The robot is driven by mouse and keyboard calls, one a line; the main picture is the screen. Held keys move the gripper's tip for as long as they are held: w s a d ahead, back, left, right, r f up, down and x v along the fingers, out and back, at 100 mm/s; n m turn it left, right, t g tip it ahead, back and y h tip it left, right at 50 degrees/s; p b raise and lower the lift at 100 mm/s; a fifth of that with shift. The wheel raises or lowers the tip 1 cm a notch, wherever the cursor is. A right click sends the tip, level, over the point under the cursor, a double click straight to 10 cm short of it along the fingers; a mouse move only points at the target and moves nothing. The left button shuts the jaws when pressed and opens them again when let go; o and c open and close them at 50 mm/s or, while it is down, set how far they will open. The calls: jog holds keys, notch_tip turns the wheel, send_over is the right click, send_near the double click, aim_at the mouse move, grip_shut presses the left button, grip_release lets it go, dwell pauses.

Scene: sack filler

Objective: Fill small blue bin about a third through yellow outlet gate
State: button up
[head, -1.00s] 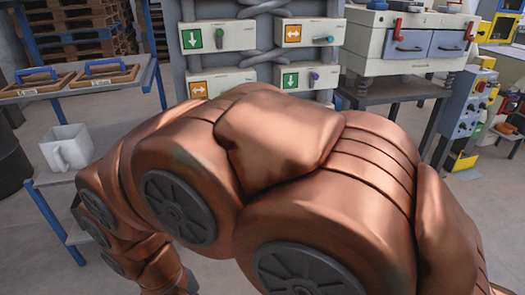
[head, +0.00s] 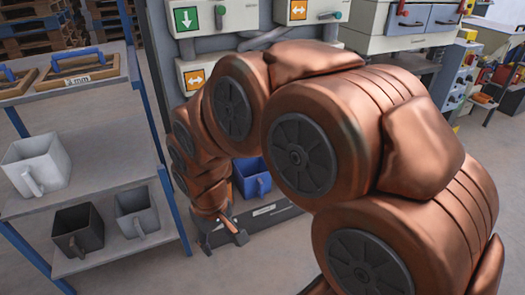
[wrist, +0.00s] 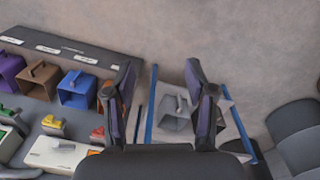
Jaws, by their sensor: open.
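A small blue bin (head: 252,178) with a front handle stands on a dark low base under the machine, partly hidden by my arm in the head view. In the wrist view a blue bin (wrist: 76,88) stands in a row at left, beside brown and purple bins. My gripper (wrist: 163,88) is open, its two dark fingers apart with nothing held between them. In the head view my gripper (head: 224,234) hangs low, left of the blue bin and in front of the base. A yellow part (wrist: 52,121) shows at lower left in the wrist view; whether it is the yellow outlet gate I cannot tell.
A blue-posted shelf (head: 92,184) at left holds a white bin (head: 37,163), a black bin (head: 79,230) and a grey bin (head: 136,212). Sieves with blue handles (head: 77,60) lie on top. Control boxes (head: 190,18) are on the machine.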

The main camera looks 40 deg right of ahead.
jog(key=w+d+f+t+b, duration=0.2)
jog(key=w+d+f+t, duration=0.15)
jog(key=w+d, duration=0.45)
jog(key=w+d+f+t+h+b, duration=0.1)
jog(key=w+d+f+t+b, duration=0.25)
jog(key=w, duration=0.75)
jog(key=w+d+f+t+b, duration=0.2)
jog(key=w+d+f, duration=0.2)
jog(key=w+d, duration=0.5)
jog(key=w+d+f+m+t+h+b, duration=0.15)
jog(key=d+f+t+b, duration=0.25)
jog(key=d, duration=0.9)
jog(key=d+f+t+h+b, duration=0.3)
jog(key=d+f+t, duration=0.15)
jog(key=d, duration=0.75)
jog(key=shift+g, duration=0.35)
jog(key=shift+b+x, duration=1.15)
jog(key=shift+x, duration=2.7)
jog(key=shift+d, duration=0.15)
jog(key=shift+c, duration=0.3)
jog(key=shift+f, duration=0.1)
grip_shut()
